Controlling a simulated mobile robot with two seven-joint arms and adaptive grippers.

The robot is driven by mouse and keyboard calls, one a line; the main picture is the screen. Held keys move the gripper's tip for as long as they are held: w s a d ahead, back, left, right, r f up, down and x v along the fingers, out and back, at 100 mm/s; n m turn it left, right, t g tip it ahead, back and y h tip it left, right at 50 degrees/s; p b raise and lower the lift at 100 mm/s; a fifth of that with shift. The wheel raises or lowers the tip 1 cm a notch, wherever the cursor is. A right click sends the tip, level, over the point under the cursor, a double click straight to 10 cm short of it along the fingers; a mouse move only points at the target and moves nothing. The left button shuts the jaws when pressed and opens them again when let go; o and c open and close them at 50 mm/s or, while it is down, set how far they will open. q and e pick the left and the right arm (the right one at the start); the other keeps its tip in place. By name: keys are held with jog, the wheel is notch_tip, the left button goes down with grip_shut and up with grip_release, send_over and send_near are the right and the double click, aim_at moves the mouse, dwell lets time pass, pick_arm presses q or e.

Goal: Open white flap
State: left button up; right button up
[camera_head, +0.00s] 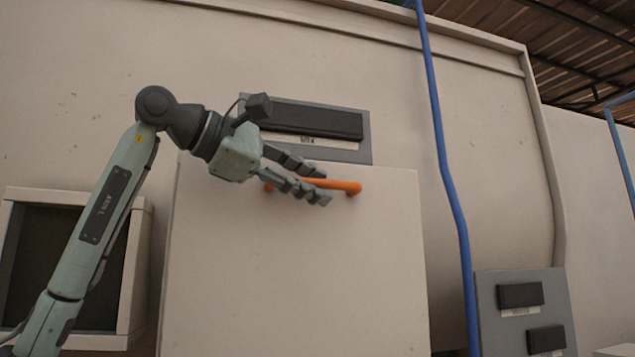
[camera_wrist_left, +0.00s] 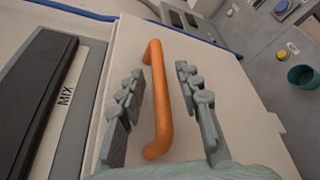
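The white flap (camera_head: 300,270) is a large flat panel at the centre of the head view, and it looks closed. An orange bar handle (camera_head: 343,187) is fixed near its top edge. My left gripper (camera_head: 322,186) is at the handle. In the left wrist view the orange handle (camera_wrist_left: 158,100) lies between the two fingers of the left gripper (camera_wrist_left: 157,95), with a gap on each side. The fingers are open and do not appear to touch the handle. The white flap (camera_wrist_left: 235,95) also fills much of that view. My right gripper is in neither view.
A grey panel with a dark bar labelled MIX (camera_wrist_left: 38,105) is just above the flap. A blue pipe (camera_head: 447,170) runs down right of the flap. A grey box with dark buttons (camera_head: 520,295) is lower right. An open white-framed recess (camera_head: 140,270) is at left, behind my arm.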

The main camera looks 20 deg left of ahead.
pick_arm(q)
jog(key=shift+w+d+f, duration=0.1)
jog(key=shift+w+d, duration=0.25)
jog(key=shift+w, duration=0.15)
grip_shut()
jog(key=shift+s, duration=0.1)
